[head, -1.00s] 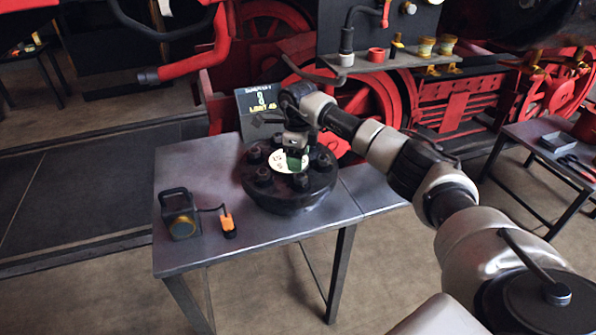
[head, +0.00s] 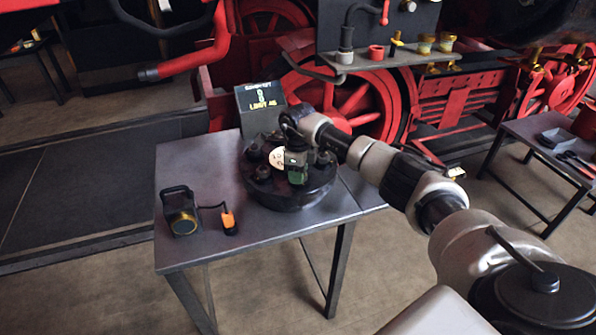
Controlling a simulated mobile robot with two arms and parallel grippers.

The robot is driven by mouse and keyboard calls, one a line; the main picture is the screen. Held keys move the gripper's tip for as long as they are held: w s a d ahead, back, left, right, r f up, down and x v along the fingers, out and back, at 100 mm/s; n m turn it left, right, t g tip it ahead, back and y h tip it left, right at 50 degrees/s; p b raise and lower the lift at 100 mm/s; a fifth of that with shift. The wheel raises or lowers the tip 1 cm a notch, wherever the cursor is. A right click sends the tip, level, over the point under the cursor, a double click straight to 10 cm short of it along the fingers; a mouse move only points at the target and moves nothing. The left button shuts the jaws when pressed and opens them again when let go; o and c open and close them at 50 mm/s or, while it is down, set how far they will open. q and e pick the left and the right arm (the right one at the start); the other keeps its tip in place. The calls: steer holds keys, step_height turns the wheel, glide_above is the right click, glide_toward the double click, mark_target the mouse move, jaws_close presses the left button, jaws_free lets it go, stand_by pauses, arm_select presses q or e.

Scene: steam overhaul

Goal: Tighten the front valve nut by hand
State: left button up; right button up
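The valve (head: 287,196) is a round black flanged body on the small grey table, with several dark nuts around its top and a pale disc (head: 277,158) in the middle. Two nuts show clearly on its left side, one at the left rear (head: 254,153) and one at the left front (head: 262,172). My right gripper (head: 297,175) points down over the front right part of the valve top, with green on its fingers. It hides the nut area under it, and I cannot tell whether it grips a nut. My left gripper is out of view.
A lamp (head: 181,212) and an orange-and-black item (head: 229,220) joined by a cable sit on the table's left (head: 190,162). Another table with tools (head: 560,150) stands at the right.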

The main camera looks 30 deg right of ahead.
steer(key=shift+c, duration=0.7)
steer(key=shift+m, duration=0.3)
steer(key=m, duration=0.3)
steer(key=shift+w+d+m+b, duration=0.1)
steer(key=shift+d+m+b, duration=0.1)
steer(key=shift+m+b, duration=0.2)
steer(key=m, duration=0.3)
steer(key=shift+r, duration=0.1)
steer(key=shift+d+m, duration=0.15)
steer(key=shift+m, duration=1.65)
steer(key=o, duration=0.9)
steer(key=shift+o, duration=0.2)
